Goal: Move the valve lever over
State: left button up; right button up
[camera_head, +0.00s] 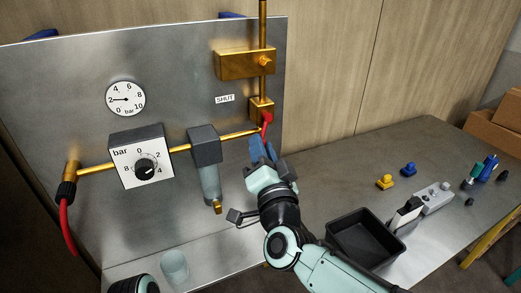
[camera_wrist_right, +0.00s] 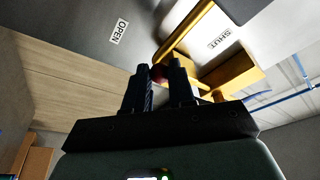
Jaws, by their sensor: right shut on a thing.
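The red valve lever (camera_head: 267,121) hangs below the brass valve body at the right edge of the metal panel. A SHUT label (camera_head: 224,98) is on the panel left of the valve. An OPEN label (camera_wrist_right: 119,31) also shows in the wrist view. My left gripper is not in view.
The panel (camera_head: 80,95) carries a round gauge (camera_head: 125,98), a regulator dial (camera_head: 144,167), a filter (camera_head: 207,160) and brass pipe. A black tray (camera_head: 340,222) and small parts stand on the bench at right.

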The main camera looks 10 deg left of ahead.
jog(key=shift+w+d, duration=0.15)
jog(key=shift+d, duration=0.05)
jog(key=shift+w+d+f+b, duration=0.2)
jog(key=shift+d+f+b, duration=0.05)
jog(key=shift+d+b, duration=0.15)
jog(key=shift+o, duration=0.4)
jog(key=shift+w+d, duration=0.2)
jog(key=shift+d, duration=0.05)
jog(key=o, duration=0.9)
jog(key=shift+a, duration=0.15)
